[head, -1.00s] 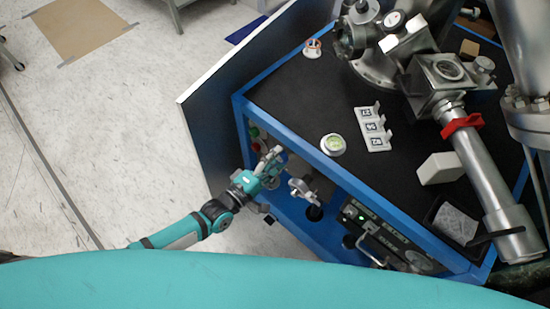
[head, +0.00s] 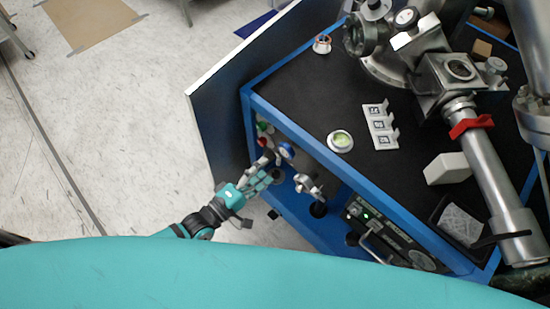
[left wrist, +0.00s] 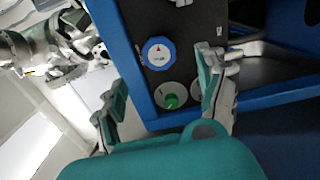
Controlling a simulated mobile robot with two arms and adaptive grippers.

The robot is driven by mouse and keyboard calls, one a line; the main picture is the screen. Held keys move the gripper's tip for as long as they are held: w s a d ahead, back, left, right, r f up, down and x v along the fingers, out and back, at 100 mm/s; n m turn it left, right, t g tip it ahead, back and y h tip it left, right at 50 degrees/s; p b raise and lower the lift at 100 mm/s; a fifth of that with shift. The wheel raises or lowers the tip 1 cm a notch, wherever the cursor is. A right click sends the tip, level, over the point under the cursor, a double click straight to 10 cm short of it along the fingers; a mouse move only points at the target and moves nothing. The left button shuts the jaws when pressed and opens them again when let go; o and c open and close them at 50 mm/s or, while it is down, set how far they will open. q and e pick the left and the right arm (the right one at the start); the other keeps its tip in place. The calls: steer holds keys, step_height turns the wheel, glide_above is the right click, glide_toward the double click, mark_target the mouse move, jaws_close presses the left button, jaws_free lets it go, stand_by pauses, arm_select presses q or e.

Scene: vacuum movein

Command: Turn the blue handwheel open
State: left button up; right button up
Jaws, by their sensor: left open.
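The blue handwheel (head: 287,150) is on the front panel of the blue-framed cabinet, near its left end. My left gripper (head: 265,172) is open and empty, just in front of the panel and apart from the handwheel. In the left wrist view its two fingers (left wrist: 164,92) are spread wide, with the handwheel beyond them, between their directions. My right gripper is in neither view.
A green button (left wrist: 171,101) sits close to the handwheel. A metal fitting (head: 308,187) sticks out of the panel to the right. A green-lit control unit (head: 366,216) is farther right. A dark side board (head: 225,120) stands left of the cabinet. Open floor (head: 120,130) lies left.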

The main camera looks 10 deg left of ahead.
arm_select(q)
steer(key=shift+v, duration=2.3)
